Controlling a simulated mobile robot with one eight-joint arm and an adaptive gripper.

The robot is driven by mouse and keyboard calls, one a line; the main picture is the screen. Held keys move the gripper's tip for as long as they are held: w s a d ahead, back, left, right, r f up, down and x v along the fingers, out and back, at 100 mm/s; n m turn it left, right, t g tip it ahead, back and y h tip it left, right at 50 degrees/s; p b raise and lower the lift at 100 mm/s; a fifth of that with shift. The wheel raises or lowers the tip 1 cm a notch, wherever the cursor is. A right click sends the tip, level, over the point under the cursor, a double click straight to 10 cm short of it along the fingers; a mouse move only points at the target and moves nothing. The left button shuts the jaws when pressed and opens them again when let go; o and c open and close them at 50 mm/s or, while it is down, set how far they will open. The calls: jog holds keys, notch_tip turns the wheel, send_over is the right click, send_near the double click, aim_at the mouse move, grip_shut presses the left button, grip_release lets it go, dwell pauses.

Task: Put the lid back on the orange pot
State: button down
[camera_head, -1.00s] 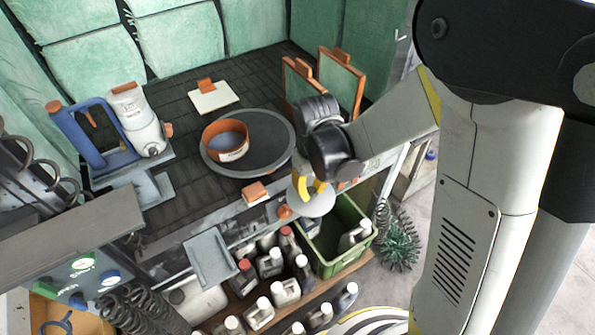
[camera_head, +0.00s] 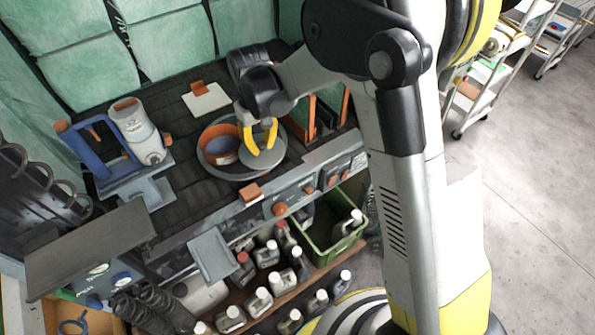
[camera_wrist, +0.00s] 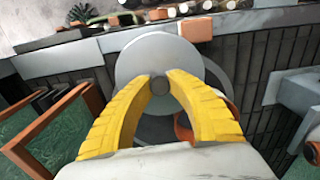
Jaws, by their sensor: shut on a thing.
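The orange pot (camera_head: 219,145) stands open on a round dark plate (camera_head: 224,174) on the dark worktop. My gripper (camera_head: 260,138) is just right of the pot, its yellow fingers shut on the knob of the round grey lid (camera_head: 263,158). The lid hangs over the right part of the plate, close beside the pot; I cannot tell whether they touch. In the wrist view, my fingers (camera_wrist: 159,86) pinch the small knob at the middle of the lid (camera_wrist: 150,58). An orange piece of the pot's rim (camera_wrist: 184,128) shows behind the right finger, mostly hidden.
Orange-framed panels (camera_head: 312,118) stand right of the plate. A blue stand with a white machine (camera_head: 137,130) is at the left. A white card (camera_head: 205,98) lies behind the pot. A green crate (camera_head: 335,238) and several bottles are below the worktop's front edge.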

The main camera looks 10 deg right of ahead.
jog(key=w+a+r+p, duration=0.3)
jog(key=w+a+r, duration=0.4)
jog(key=a, duration=0.4)
jog(key=shift+w+a+f+b, duration=0.15)
jog(key=shift+f+b, duration=0.7)
jog(key=shift+f, duration=0.95)
jog(key=shift+w+f+b, duration=0.2)
jog(key=shift+f+b, duration=0.6)
jog(key=shift+f, duration=0.95)
jog(key=shift+f+b, duration=0.2)
jog(key=shift+b, duration=0.55)
jog(key=c, duration=0.7)
grip_release()
